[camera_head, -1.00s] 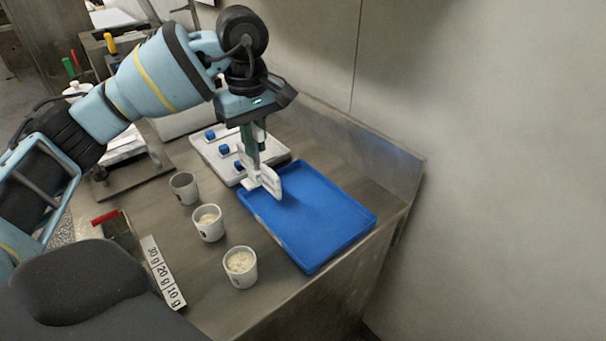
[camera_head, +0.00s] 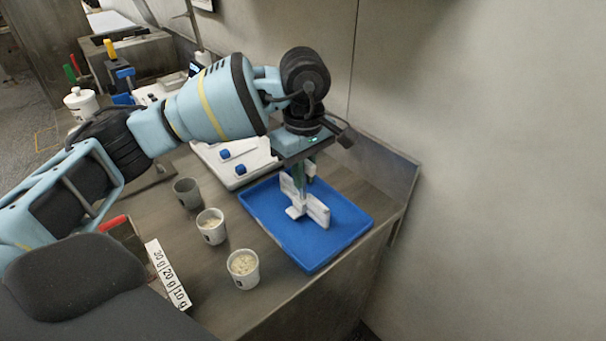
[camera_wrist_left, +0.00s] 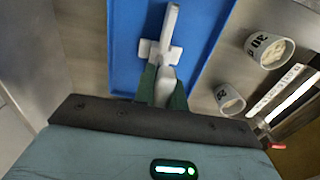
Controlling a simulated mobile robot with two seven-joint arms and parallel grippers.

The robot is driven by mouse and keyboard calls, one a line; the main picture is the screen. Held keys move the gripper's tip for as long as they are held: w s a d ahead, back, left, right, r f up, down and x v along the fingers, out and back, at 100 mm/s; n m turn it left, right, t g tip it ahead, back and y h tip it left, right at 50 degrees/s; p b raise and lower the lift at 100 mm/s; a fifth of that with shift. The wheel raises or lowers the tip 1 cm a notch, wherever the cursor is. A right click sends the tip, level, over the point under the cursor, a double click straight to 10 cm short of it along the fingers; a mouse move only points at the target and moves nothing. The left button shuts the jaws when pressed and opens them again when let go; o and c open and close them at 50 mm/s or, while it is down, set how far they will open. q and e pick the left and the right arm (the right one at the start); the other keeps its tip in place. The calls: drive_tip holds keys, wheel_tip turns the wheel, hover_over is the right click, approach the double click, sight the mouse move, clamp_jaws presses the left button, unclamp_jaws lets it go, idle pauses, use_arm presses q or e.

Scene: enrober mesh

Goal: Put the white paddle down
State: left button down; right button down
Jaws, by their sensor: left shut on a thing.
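The white paddle (camera_head: 316,208) is in my left gripper (camera_head: 304,176), over the blue tray (camera_head: 345,238). The gripper points down and is shut on the paddle's upper part. In the left wrist view the paddle (camera_wrist_left: 169,38) reaches out from between the green fingers (camera_wrist_left: 162,88), with the tray (camera_wrist_left: 122,60) behind it. I cannot tell whether the paddle's lower edge touches the tray floor. My right gripper is not in view.
Three cups stand left of the tray: an empty grey one (camera_head: 187,192) and two with pale contents (camera_head: 211,226) (camera_head: 243,268). A white board with blue knobs (camera_head: 238,160) lies behind the tray. A label strip (camera_head: 167,274) lies at the front left. A wall bounds the right.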

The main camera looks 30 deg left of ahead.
use_arm(q)
drive_tip(key=shift+a+f, duration=0.1)
drive_tip(key=shift+f, duration=0.45)
drive_tip(key=c, duration=1.5)
unclamp_jaws()
drive_tip(key=shift+f, duration=0.15)
drive_tip(key=shift+o, duration=0.2)
wheel_tip(320, 180, up, 12)
drive_tip(key=shift+r, duration=0.15)
